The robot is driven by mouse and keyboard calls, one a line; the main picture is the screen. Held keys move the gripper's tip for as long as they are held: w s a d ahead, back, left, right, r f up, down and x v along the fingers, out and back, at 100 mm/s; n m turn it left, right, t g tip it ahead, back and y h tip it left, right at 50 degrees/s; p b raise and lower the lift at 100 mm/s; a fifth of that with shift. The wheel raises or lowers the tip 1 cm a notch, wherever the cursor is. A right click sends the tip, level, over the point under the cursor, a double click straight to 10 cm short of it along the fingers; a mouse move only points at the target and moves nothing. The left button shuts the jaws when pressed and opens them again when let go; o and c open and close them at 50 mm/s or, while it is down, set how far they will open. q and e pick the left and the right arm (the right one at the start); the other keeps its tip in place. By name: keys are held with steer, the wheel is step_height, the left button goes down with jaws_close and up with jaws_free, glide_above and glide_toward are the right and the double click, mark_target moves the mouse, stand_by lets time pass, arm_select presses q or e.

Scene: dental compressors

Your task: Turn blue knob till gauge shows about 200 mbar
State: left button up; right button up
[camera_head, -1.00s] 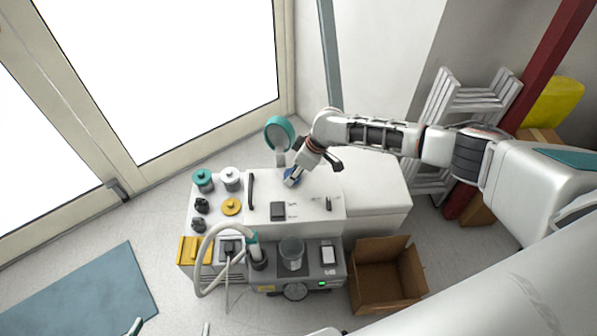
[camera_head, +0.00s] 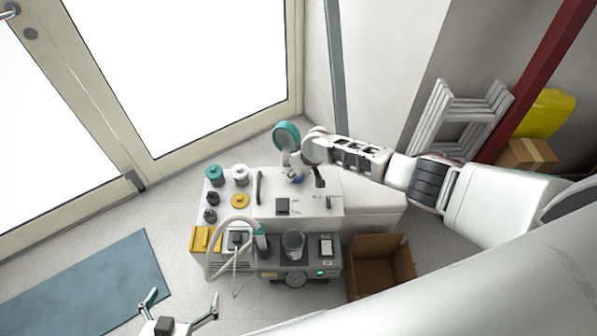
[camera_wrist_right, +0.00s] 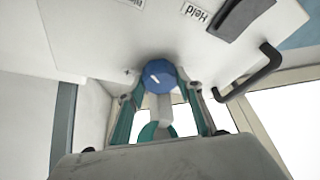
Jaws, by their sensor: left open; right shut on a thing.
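The blue knob (camera_head: 297,179) is on top of the white cabinet (camera_head: 325,200), near its back edge. My right gripper (camera_head: 293,172) is at the knob and partly covers it. In the right wrist view the blue knob (camera_wrist_right: 160,75), with a small white mark, sits between the two teal-lined fingers, and my right gripper (camera_wrist_right: 162,95) is shut on it. My left gripper (camera_head: 181,302) is open and empty at the bottom left, away from the cabinet.
A pale hose (camera_head: 213,228) arches up in front. An open cardboard box (camera_head: 381,268) stands right.

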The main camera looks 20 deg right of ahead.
steer(key=shift+s, duration=0.1)
steer(key=o, duration=1.1)
steer(key=shift+r, duration=0.1)
steer(key=v, duration=1.1)
steer(key=shift+r, duration=0.3)
steer(key=shift+s, duration=0.2)
